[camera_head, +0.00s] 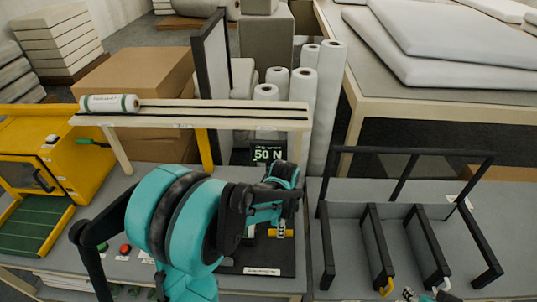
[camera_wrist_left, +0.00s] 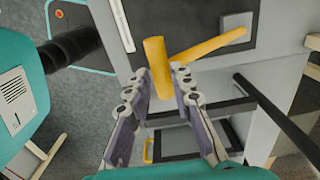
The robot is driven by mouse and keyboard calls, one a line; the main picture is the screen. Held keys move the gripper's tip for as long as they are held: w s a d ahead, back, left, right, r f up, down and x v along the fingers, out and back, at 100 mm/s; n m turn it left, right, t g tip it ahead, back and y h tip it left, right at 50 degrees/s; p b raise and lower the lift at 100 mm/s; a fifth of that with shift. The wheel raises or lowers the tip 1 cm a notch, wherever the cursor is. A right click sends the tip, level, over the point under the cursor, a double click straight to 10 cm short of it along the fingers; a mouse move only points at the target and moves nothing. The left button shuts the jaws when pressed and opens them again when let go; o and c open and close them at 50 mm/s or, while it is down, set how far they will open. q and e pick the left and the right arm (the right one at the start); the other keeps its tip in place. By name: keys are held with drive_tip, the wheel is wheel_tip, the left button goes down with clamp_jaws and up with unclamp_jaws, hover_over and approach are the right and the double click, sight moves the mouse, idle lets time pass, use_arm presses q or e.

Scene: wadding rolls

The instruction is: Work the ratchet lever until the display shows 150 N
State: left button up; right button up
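The display (camera_head: 267,153) reads 50 N in pale green on black, behind my left arm. The yellow ratchet lever (camera_head: 281,233) shows partly below my left gripper (camera_head: 272,222); the gripper hides much of the mechanism. In the left wrist view the lever has an upright yellow grip (camera_wrist_left: 157,62) and a yellow bar (camera_wrist_left: 212,43) running to the upper right. My left gripper (camera_wrist_left: 161,88) is open, its two fingers on either side of the grip with visible gaps.
A black-framed rack (camera_head: 372,240) with dividers stands at the right. A narrow raised shelf (camera_head: 215,114) bears a labelled roll (camera_head: 109,103) behind my left arm. A yellow machine (camera_head: 70,150) stands at the left. White rolls (camera_head: 327,105) stand behind the display.

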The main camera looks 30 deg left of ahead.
use_arm(q)
drive_tip(key=shift+f+b, duration=0.45)
drive_tip(key=shift+f, duration=0.2)
wheel_tip(320, 180, down, 7)
drive_tip(key=s+d+b, duration=0.1)
drive_tip(key=s+b, duration=0.2)
drive_tip(key=b, duration=0.3)
drive_tip(key=shift+d, duration=0.25)
drive_tip(key=shift+w+a+r+p, duration=0.25)
drive_tip(key=shift+w+r+p, duration=0.25)
drive_tip(key=shift+r+p, duration=1)
drive_tip(key=shift+w+a+r+p, duration=0.25)
drive_tip(key=shift+w+r+p, duration=0.25)
drive_tip(key=shift+r+p, duration=1)
drive_tip(key=shift+w+a+r+p, duration=0.25)
drive_tip(key=shift+w+r+p, duration=0.4)
drive_tip(key=shift+r, duration=1.5)
drive_tip(key=shift+s, duration=0.15)
